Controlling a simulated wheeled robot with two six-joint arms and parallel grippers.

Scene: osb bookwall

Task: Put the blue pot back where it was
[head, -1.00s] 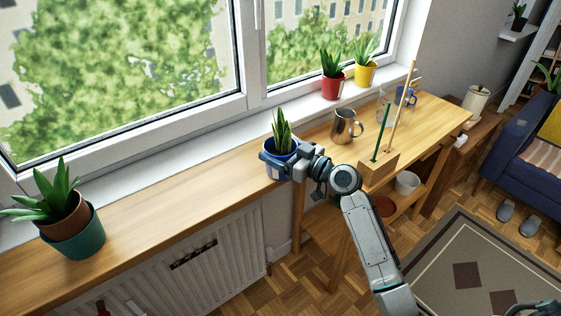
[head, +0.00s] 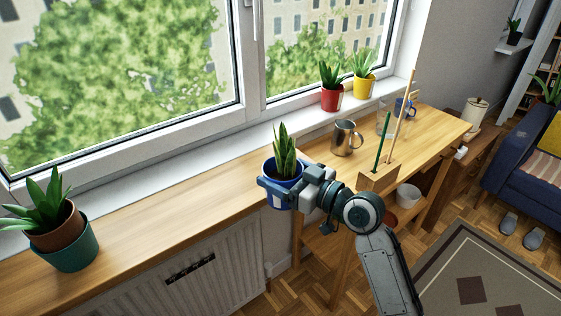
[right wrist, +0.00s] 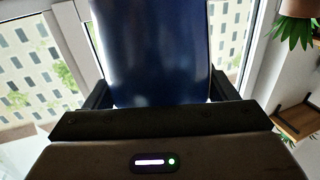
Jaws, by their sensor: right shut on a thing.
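The blue pot (head: 273,197) holds a spiky green plant (head: 284,150). It is upright at the front edge of the wooden counter under the window. I cannot tell whether its base touches the wood or is above it. My right gripper (head: 282,187) is shut on the pot from its right side. In the right wrist view the blue pot (right wrist: 150,50) fills the upper middle, with a dark finger on each side. My left gripper is not in view.
A teal pot (head: 68,252) with a plant stands at the counter's left. Red (head: 331,98) and yellow (head: 365,88) pots stand on the sill. A metal jug (head: 344,138) and a wooden block (head: 378,180) with upright sticks are on the wooden table (head: 437,120) at right. The counter between is clear.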

